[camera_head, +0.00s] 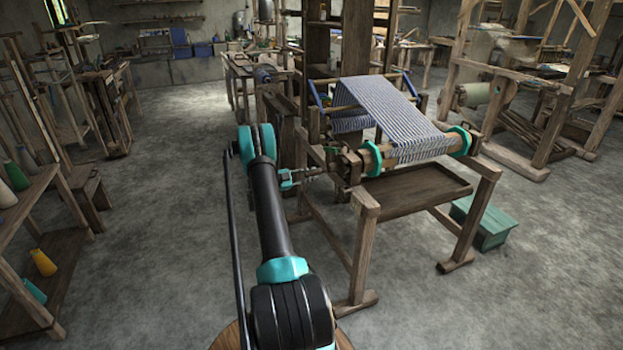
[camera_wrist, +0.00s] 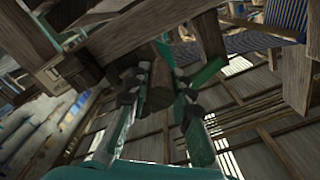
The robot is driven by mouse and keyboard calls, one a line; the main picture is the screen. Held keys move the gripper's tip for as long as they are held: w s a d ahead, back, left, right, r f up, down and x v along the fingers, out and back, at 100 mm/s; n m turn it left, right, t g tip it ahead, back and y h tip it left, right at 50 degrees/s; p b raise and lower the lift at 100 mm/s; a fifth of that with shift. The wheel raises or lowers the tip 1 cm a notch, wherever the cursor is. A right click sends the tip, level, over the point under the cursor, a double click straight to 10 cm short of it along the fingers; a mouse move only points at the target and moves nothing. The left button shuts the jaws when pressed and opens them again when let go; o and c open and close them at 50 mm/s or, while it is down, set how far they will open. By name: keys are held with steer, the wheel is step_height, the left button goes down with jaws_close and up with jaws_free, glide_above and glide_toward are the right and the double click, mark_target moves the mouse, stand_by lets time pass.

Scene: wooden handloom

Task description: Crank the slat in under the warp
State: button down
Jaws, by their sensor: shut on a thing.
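The blue-and-white striped warp (camera_head: 385,105) runs down over the wooden beam (camera_head: 375,158) at the front of the loom, with teal rings at both ends of the beam. Its lower edge hangs loosely over the beam's front. My gripper (camera_head: 291,178) is at the left side of the loom, beside the crank. In the wrist view my gripper (camera_wrist: 160,100) has its fingers on both sides of a round wooden handle (camera_wrist: 158,88) and is shut on it. I cannot make out the slat as a separate piece.
A wooden tray (camera_head: 415,188) sits below the beam between the loom's legs. The loom's front left post (camera_head: 362,250) stands right of my arm. A green box (camera_head: 485,222) is on the floor at the right.

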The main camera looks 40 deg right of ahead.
steer(key=shift+w+r+m, duration=0.35)
steer(key=shift+r+m, duration=0.05)
steer(key=shift+w+d+r, duration=0.1)
steer(key=shift+w+r, duration=0.15)
steer(key=shift+r, duration=0.6)
steer(key=shift+w+d+r, duration=0.1)
steer(key=shift+w+r, duration=0.1)
steer(key=shift+r, duration=0.65)
steer(key=shift+w+r, duration=0.25)
steer(key=shift+r, duration=0.75)
steer(key=c, duration=1.3)
jaws_free()
steer(key=v, duration=1.2)
steer(key=shift+s, duration=0.1)
